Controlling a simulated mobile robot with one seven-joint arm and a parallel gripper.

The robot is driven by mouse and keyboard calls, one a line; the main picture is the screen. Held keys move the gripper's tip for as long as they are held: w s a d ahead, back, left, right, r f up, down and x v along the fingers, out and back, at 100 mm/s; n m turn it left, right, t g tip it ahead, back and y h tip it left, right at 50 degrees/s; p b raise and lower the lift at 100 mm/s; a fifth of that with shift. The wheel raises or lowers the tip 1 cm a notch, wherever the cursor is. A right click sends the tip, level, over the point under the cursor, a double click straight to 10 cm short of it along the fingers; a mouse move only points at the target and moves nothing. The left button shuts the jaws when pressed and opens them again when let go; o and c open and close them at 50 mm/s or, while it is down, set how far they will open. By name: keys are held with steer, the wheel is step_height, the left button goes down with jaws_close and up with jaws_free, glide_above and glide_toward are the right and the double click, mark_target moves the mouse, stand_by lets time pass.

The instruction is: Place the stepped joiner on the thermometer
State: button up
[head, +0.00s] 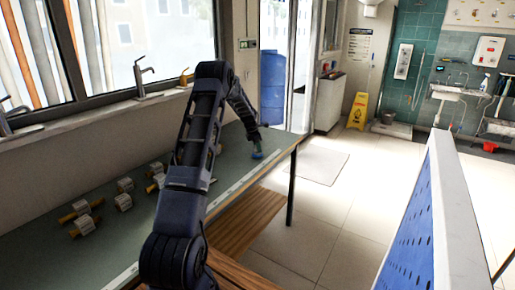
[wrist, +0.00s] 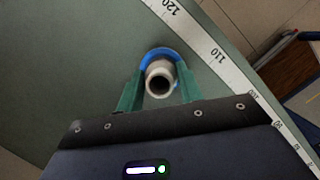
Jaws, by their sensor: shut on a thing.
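My gripper (head: 257,151) is at the far end of the green table, low over its top. In the wrist view its two green fingers (wrist: 159,85) are shut on a grey tube with a round open bore and a wider blue ring, which seems to be the stepped joiner (wrist: 158,67). The bore faces the wrist camera. The fingers are on either side of it. I cannot tell whether its far end touches the table. I cannot make out the thermometer for certain in either view.
Several small white-and-brown fittings (head: 86,225) lie on the near left of the table (head: 50,252). A measuring strip (wrist: 231,62) runs along the table's edge, close to the joiner. Taps (head: 143,80) stand by the window. A blue panel (head: 412,243) is at right.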

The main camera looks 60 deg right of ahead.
steer(key=shift+f, duration=0.1)
steer(key=o, duration=1)
steer(key=shift+c, duration=0.2)
steer(key=v, duration=1.2)
steer(key=shift+w+a, duration=0.1)
